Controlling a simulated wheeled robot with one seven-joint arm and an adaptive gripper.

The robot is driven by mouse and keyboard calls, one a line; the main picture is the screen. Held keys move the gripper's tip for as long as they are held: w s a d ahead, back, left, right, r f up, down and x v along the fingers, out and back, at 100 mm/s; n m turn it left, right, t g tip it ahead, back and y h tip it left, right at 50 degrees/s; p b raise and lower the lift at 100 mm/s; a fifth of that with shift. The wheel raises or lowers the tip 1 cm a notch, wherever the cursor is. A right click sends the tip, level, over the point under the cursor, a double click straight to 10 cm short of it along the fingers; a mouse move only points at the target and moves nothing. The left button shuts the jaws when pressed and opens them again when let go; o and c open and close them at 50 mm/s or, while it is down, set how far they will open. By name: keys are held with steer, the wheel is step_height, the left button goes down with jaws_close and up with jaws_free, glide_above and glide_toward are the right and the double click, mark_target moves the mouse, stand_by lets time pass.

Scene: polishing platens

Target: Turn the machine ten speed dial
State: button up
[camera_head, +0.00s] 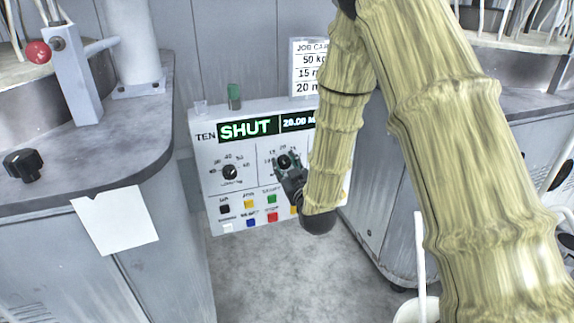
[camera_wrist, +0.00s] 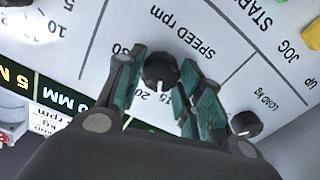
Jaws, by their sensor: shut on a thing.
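The machine ten panel (camera_head: 208,190) carries a lit display (camera_head: 250,129) reading SHUT. The speed dial (camera_wrist: 160,71), a black knob on a scale labelled SPEED rpm, sits between my gripper's fingers in the wrist view. Its white mark points toward the picture bottom, near what looks like 15. My gripper (camera_wrist: 165,80) is shut on the knob, one finger on each side. In the head view my gripper (camera_head: 287,170) is at the panel's second dial, and covers part of it. My arm hides the panel's right part.
A load dial (camera_wrist: 245,124) stands beside the gripped knob; it also shows in the head view (camera_head: 230,172). Coloured buttons (camera_head: 271,199) sit below the dials. A job card (camera_head: 309,60) stands behind the panel, partly hidden. Grey machine benches (camera_head: 150,110) flank the panel.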

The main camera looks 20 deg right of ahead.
steer(key=shift+n, duration=1)
steer(key=shift+f, duration=0.1)
steer(key=o, duration=1)
steer(key=s, duration=1.2)
steer(key=shift+d, duration=0.2)
